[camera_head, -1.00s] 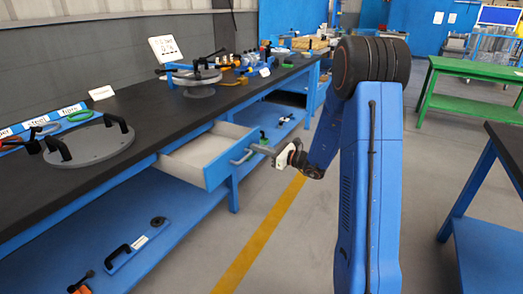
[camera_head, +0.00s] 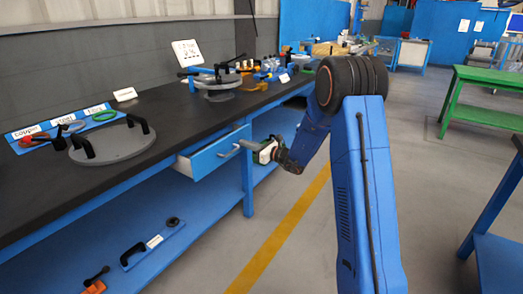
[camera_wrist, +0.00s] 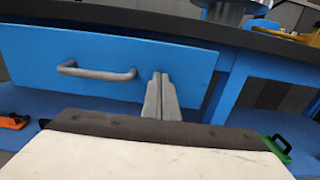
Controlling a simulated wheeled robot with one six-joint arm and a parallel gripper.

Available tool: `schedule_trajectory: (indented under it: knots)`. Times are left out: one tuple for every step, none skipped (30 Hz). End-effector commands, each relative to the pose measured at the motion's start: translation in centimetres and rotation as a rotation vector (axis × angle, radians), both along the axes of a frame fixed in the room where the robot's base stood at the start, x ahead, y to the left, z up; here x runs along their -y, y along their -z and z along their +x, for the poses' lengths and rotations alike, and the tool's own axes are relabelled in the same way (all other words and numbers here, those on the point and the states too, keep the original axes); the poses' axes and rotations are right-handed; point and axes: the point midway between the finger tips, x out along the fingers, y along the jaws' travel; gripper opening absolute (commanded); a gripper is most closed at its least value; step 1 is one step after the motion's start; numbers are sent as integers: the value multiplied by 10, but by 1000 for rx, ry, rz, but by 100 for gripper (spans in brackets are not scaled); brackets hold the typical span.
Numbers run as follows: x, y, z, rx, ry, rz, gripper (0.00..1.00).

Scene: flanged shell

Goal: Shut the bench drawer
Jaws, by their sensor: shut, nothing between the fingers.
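The bench drawer (camera_head: 208,158) has a blue front and stands partly open under the black bench top, with a strip of its pale inside showing. Its front (camera_wrist: 120,55) fills much of the wrist view, with a grey bar handle (camera_wrist: 96,73) on it. My gripper (camera_wrist: 161,76) is shut and empty. Its fingertips are at the drawer front, to the right of the handle; I cannot tell for certain whether they touch it. In the head view my gripper (camera_head: 243,144) is beside the handle (camera_head: 229,151), which it partly overlaps.
The black bench top (camera_head: 150,104) carries a grey flanged disc (camera_head: 112,143) with black handles and several other parts. A lower blue shelf (camera_head: 195,205) holds a handled plate.

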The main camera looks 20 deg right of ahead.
Motion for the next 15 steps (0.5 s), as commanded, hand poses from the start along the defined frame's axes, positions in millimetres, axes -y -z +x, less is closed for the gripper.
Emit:
schedule_trajectory:
  knots:
    - [-11,1,11,0,-3,0,0]
    - [-16,0,18,1,-2,1,0]
    - [-23,0,25,0,-3,0,0]
    - [-28,1,31,-1,-3,-1,0]
    - [-31,1,36,0,-2,0,0]
    - [-37,0,42,1,-2,1,0]
    - [-40,0,47,1,-2,1,0]
    - [-44,0,51,0,-1,0,0]
    - [-47,1,56,-1,-1,-1,0]
    - [-50,0,59,0,-1,0,0]
    - [-52,0,62,1,-1,-1,0]
    - [-55,0,65,0,-1,0,0]
    - [-57,0,67,0,-1,0,0]
    - [-58,0,69,0,0,0,0]
    - [-60,0,71,0,0,0,0]
